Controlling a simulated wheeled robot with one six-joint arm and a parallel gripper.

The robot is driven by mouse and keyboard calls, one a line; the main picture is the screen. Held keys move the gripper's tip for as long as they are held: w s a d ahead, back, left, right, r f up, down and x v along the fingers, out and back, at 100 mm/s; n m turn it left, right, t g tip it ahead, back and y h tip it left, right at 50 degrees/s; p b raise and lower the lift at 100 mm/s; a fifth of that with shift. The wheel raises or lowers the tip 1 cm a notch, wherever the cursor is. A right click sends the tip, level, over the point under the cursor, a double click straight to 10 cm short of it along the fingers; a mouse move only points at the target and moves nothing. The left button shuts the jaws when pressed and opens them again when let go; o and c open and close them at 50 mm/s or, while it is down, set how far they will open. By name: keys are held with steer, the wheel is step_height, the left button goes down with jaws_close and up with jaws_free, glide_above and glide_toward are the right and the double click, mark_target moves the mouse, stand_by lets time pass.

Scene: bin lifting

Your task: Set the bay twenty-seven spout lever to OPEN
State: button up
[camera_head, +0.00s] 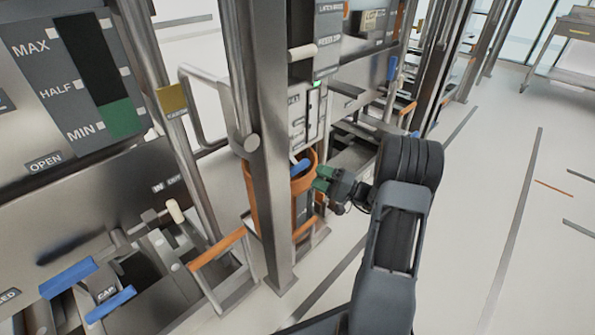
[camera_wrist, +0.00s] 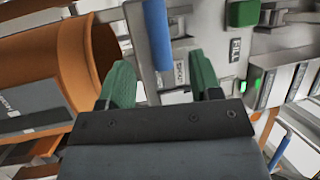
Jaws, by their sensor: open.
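A blue-handled lever (camera_head: 300,168) sits at the bay behind the steel post, just left of my gripper (camera_head: 321,178). In the wrist view the blue handle (camera_wrist: 157,32) points up and down, ahead of and between the green fingertips of my gripper (camera_wrist: 160,72). The fingers are spread apart with nothing between them; I cannot tell whether they touch the handle. A small label plate (camera_wrist: 180,70) beside the handle is too small to read surely. No bay number is legible, and the lever's setting is not clear.
An orange bin (camera_head: 257,200) stands at this bay, partly behind the steel post (camera_head: 262,120); it fills the left of the wrist view (camera_wrist: 70,55). A green button (camera_wrist: 243,13) sits above a FILL label (camera_wrist: 235,50). An OPEN label (camera_head: 45,162) marks the nearer left bay.

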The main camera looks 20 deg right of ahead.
mark_target(297, 166)
steer(key=b+x, duration=0.1)
steer(key=x, duration=0.6)
steer(key=shift+w+a, duration=0.25)
steer(key=shift+a, duration=0.1)
steer(key=shift+r, duration=0.1)
